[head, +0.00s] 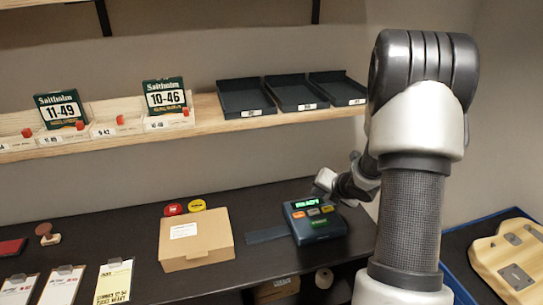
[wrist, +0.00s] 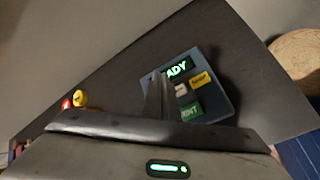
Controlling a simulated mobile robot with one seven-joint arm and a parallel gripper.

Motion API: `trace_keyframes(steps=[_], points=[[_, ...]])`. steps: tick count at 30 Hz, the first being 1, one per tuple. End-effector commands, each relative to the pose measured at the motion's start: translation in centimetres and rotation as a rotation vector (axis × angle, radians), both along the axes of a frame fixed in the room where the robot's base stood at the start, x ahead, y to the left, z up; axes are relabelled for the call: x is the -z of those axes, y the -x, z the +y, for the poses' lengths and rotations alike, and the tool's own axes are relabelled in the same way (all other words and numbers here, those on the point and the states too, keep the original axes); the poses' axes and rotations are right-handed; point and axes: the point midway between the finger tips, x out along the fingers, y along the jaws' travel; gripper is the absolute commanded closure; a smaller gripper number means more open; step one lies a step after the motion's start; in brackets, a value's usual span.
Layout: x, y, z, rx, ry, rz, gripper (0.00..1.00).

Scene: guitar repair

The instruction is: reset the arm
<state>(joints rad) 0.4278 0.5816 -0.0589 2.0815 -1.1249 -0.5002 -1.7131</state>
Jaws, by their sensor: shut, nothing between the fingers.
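My arm rises on the right of the head view and bends down behind to the dark bench. My gripper (head: 322,184) is at the back of a blue device (head: 320,228) with a lit green display and several coloured buttons. In the wrist view my gripper (wrist: 158,85) is shut and empty, its fingers overlapping the left part of the device (wrist: 222,101). The display reads "READY" in the head view; in the wrist view the fingers hide part of it. I cannot tell whether the fingertips touch the device.
A cardboard box (head: 196,244) stands left of the device, with red and yellow round items (head: 197,205) behind it. A shelf (head: 215,120) above holds string packs (head: 166,95) and dark trays (head: 296,95). A guitar body (head: 512,262) lies at right.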

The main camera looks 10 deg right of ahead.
Motion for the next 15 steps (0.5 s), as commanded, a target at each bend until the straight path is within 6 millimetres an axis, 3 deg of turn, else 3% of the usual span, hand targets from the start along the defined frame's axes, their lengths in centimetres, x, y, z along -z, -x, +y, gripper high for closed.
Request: trace_keyframes(steps=[4,8,12,15], points=[[-2.5,-0.2,-0.2,0.096,-0.025,-0.004,1.00],[-8.7,0.5,-0.3,0.359,-0.125,-0.022,1.00],[-15.8,3.9,0.8,0.743,-0.347,-0.051,1.00],[-19.6,7.8,2.5,1.005,-0.546,-0.063,1.00]])
